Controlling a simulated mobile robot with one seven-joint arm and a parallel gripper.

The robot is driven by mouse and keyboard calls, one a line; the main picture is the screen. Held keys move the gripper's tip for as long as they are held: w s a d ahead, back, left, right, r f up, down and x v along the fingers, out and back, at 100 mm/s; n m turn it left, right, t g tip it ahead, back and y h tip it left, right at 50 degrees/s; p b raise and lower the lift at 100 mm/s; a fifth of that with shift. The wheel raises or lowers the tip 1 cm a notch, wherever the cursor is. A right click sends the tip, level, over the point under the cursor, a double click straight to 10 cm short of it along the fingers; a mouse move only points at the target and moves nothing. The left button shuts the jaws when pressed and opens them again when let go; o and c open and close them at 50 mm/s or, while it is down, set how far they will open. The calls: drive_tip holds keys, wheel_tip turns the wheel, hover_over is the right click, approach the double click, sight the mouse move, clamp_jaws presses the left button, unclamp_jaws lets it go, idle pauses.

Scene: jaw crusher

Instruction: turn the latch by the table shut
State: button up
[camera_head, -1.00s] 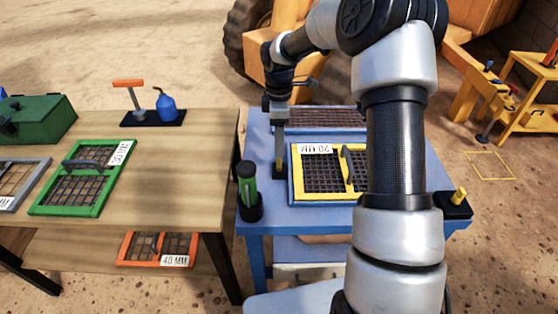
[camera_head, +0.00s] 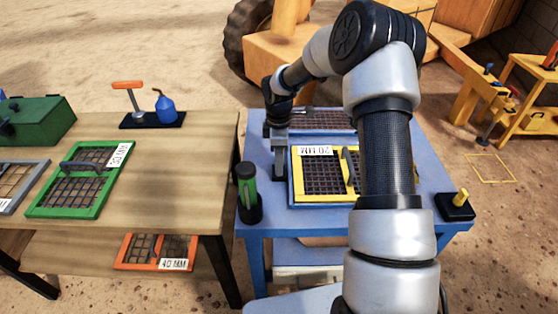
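A second latch (camera_head: 457,204) with a yellow handle on a black base sits at the front right corner.
My arm hides the yellow screen's right part.

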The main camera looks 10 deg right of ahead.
drive_tip(key=c, duration=0.3)
drive_tip(key=shift+c, duration=0.2)
drive_tip(key=shift+m, duration=0.3)
drive_tip(key=m, duration=0.3)
drive_tip(key=shift+m, duration=0.3)
drive_tip(key=m, duration=0.4)
drive_tip(key=shift+m, duration=0.3)
drive_tip(key=m, duration=0.9)
drive_tip(key=o, duration=1.1)
drive_tip(key=shift+c, duration=0.2)
